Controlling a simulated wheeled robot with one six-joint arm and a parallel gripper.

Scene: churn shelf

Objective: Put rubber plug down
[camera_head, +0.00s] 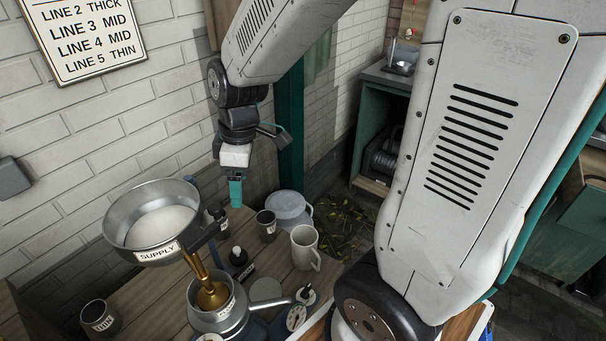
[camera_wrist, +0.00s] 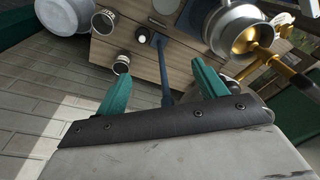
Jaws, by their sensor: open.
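My gripper (camera_head: 235,192) hangs above the back of the wooden bench, to the right of the supply bowl. In the wrist view its two teal fingers (camera_wrist: 162,85) stand wide apart with nothing held between them. A small dark piece with a pale top (camera_head: 238,256) stands on the bench below and may be the rubber plug, but I cannot tell for sure. A similar small dark piece (camera_head: 307,294) stands nearer the front, beside a round gauge. No plug is clearly recognisable in either view.
A metal SUPPLY bowl (camera_head: 117,232) stands above a brass funnel (camera_head: 212,294) and a metal pot. A brick wall is behind.

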